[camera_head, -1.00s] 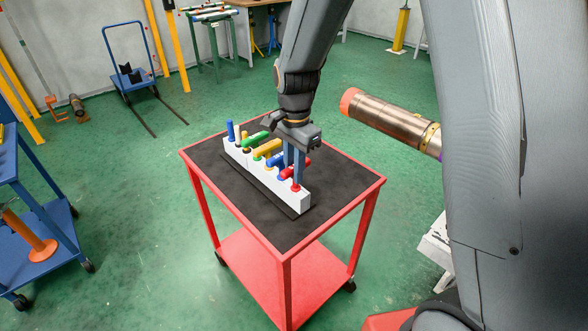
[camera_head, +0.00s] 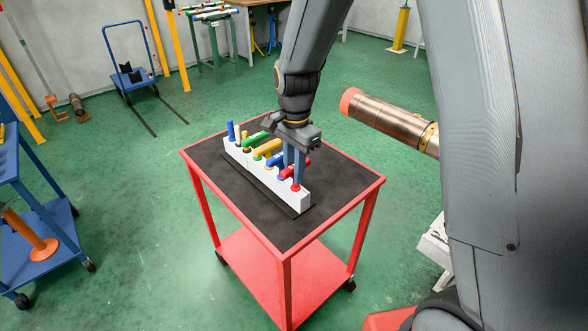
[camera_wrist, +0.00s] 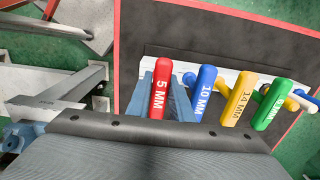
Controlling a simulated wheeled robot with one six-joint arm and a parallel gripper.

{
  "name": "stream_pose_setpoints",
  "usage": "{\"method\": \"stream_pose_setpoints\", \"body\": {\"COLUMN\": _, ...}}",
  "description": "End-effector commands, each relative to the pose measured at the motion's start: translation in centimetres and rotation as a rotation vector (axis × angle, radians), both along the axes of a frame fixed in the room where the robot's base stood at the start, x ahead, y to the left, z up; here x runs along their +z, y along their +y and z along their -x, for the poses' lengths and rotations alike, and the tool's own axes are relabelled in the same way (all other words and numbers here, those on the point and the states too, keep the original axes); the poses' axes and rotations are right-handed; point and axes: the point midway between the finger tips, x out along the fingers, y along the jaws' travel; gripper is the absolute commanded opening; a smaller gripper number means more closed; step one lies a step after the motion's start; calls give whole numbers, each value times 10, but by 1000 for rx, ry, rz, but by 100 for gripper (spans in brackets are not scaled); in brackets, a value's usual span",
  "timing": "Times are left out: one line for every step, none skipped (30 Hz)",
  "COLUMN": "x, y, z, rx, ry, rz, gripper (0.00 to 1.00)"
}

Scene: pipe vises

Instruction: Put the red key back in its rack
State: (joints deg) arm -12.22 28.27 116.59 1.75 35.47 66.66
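The red key, marked 5 MM, has its handle (camera_wrist: 161,88) in the wrist view, at the left end of the row of keys. In the head view its red collar (camera_head: 296,187) is at the near end of the white rack (camera_head: 305,200), and its red handle lies across my fingers. My gripper (camera_head: 294,168) is over that end, pointing down, with one finger on each side of the handle. It also shows in the wrist view (camera_wrist: 163,98). I cannot tell whether the fingers press on the handle. The shaft inside the rack is hidden.
Beside the red key are a blue 10 MM key (camera_wrist: 204,92), a yellow 14 MM key (camera_wrist: 239,102) and a green key (camera_wrist: 270,104). The rack stands on a red cart (camera_head: 284,257) with a black top. A copper-coloured pipe (camera_head: 390,122) is right of my arm.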

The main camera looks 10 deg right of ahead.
Motion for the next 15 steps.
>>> {"method": "stream_pose_setpoints", "body": {"x": -1, "y": 0, "z": 1, "rx": 0, "ry": 2, "rz": 0, "gripper": 29}}
{"method": "stream_pose_setpoints", "body": {"x": -1, "y": 0, "z": 1, "rx": 0, "ry": 2, "rz": 0, "gripper": 34}}
{"method": "stream_pose_setpoints", "body": {"x": -1, "y": 0, "z": 1, "rx": 0, "ry": 2, "rz": 0, "gripper": 39}}
{"method": "stream_pose_setpoints", "body": {"x": -1, "y": 0, "z": 1, "rx": 0, "ry": 2, "rz": 0, "gripper": 39}}
{"method": "stream_pose_setpoints", "body": {"x": -1, "y": 0, "z": 1, "rx": 0, "ry": 2, "rz": 0, "gripper": 39}}
{"method": "stream_pose_setpoints", "body": {"x": -1, "y": 0, "z": 0, "rx": 0, "ry": 1, "rz": 0, "gripper": 39}}
{"method": "stream_pose_setpoints", "body": {"x": 0, "y": 0, "z": 0, "rx": 0, "ry": 1, "rz": 1, "gripper": 39}}
{"method": "stream_pose_setpoints", "body": {"x": 0, "y": 0, "z": 0, "rx": 0, "ry": 1, "rz": 1, "gripper": 39}}
{"method": "stream_pose_setpoints", "body": {"x": 0, "y": 0, "z": 0, "rx": 0, "ry": 1, "rz": 1, "gripper": 39}}
{"method": "stream_pose_setpoints", "body": {"x": 0, "y": 0, "z": 0, "rx": 0, "ry": 1, "rz": 1, "gripper": 39}}
{"method": "stream_pose_setpoints", "body": {"x": 0, "y": 0, "z": 0, "rx": 0, "ry": 1, "rz": 1, "gripper": 39}}
{"method": "stream_pose_setpoints", "body": {"x": 1, "y": 0, "z": 0, "rx": 0, "ry": 0, "rz": 0, "gripper": 39}}
{"method": "stream_pose_setpoints", "body": {"x": 3, "y": 0, "z": 0, "rx": 0, "ry": 0, "rz": 0, "gripper": 39}}
{"method": "stream_pose_setpoints", "body": {"x": 5, "y": 0, "z": -1, "rx": 0, "ry": -1, "rz": -1, "gripper": 39}}
{"method": "stream_pose_setpoints", "body": {"x": 8, "y": 0, "z": -1, "rx": 0, "ry": -1, "rz": -1, "gripper": 39}}
